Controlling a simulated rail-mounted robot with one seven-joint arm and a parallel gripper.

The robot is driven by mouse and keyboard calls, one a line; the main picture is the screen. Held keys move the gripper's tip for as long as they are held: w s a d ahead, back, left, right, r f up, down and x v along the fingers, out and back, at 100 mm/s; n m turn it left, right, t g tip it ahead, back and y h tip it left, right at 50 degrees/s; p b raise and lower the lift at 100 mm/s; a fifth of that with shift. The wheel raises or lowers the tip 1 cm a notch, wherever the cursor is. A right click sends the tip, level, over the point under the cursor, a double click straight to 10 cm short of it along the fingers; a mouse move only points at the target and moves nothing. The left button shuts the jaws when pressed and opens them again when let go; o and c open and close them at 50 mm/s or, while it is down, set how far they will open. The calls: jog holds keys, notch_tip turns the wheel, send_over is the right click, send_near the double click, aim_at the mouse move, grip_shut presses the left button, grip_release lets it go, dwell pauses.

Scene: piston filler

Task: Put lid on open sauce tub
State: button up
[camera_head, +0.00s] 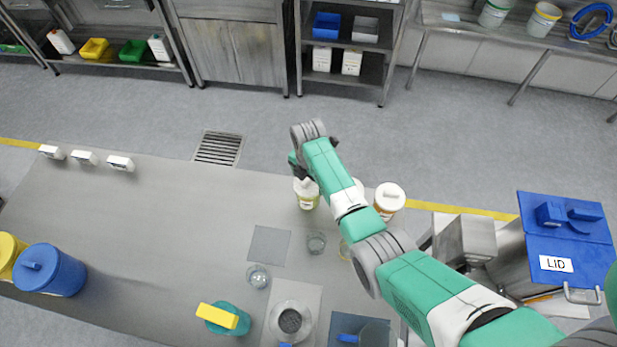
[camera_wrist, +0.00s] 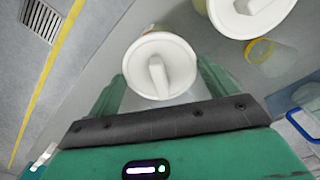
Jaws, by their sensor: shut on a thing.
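A pale sauce tub (camera_head: 308,201) with a yellow-green label stands near the table's far edge in the head view, partly behind my arm. My gripper (camera_head: 298,172) is above it, its fingertips mostly hidden there. In the wrist view, a round white lid (camera_wrist: 178,70) with a raised bar handle lies between the two green fingers of my gripper (camera_wrist: 160,88), which is shut on it. A pale tub body shows just past the lid's far rim. I cannot tell whether the lid is seated or slightly above the tub.
A tub with a white lid (camera_head: 390,191) stands right of my arm; another is mostly hidden behind the arm. A grey steel hopper (camera_head: 465,238) and a blue panel marked LID (camera_head: 590,255) are at right. The table's left middle is clear.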

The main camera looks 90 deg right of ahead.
dwell(0.4)
jog(key=o, duration=0.8)
notch_tip(320, 180, up, 7)
jog(key=p, duration=0.7)
grip_shut()
dwell(0.9)
jog(key=shift+f, duration=0.2)
